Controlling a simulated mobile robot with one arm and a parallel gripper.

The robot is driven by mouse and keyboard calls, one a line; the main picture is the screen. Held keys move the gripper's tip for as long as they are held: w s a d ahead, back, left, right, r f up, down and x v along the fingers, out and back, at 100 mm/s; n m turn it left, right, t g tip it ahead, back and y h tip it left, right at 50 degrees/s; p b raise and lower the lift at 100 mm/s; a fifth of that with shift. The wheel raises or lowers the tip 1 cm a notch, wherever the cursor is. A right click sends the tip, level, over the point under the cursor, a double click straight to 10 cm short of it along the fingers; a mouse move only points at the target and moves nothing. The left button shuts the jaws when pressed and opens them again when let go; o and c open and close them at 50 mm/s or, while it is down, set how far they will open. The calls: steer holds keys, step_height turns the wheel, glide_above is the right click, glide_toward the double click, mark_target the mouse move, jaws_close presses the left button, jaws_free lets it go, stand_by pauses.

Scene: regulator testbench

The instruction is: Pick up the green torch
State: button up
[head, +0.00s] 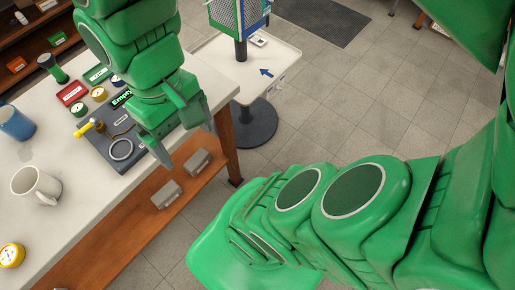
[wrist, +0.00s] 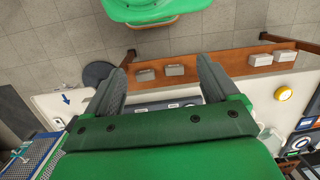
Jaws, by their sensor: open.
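The green torch (head: 52,68) appears to be the dark-ended green cylinder at the back of the white bench, near its far left side, in the head view. My gripper (head: 187,138) is open and empty, with its fingers pointing down by the bench's right edge, well to the right of the torch and apart from it. In the wrist view my gripper (wrist: 161,66) shows two separated fingers with nothing between them. I cannot make out the torch in the wrist view.
On the bench (head: 80,215) stand a white mug (head: 35,185), a blue cup (head: 15,122), a yellow-rimmed gauge (head: 11,256) and a dark test panel (head: 108,158). Red (head: 72,93) and green (head: 98,74) trays lie near the torch. A white pedestal table (head: 285,60) stands beyond.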

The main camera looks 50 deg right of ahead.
steer(key=w+a+r+m+t+y, duration=0.1)
steer(key=w+a+m+y, duration=0.15)
steer(key=w, duration=0.45)
steer(key=w+a+r+m+y, duration=0.15)
steer(key=w+a, duration=0.25)
steer(key=w, duration=0.4)
steer(key=w+a+r+m+t+y, duration=0.1)
steer(key=w+a+r+m, duration=0.15)
steer(key=w, duration=0.45)
steer(key=m+t+y, duration=0.4)
steer(key=m+t, duration=0.5)
steer(key=m, duration=1.2)
glide_above(54, 58)
steer(key=s+d, duration=0.2)
step_height(54, 58, down, 4)
step_height(54, 58, down, 16)
steer(key=shift+s+f, duration=0.15)
steer(key=shift+f, duration=0.05)
steer(key=shift+a+f, duration=0.1)
steer(key=shift+f, duration=0.4)
steer(key=shift+x, duration=3.85)
steer(key=shift+a+r, duration=0.1)
steer(key=shift+r, duration=0.1)
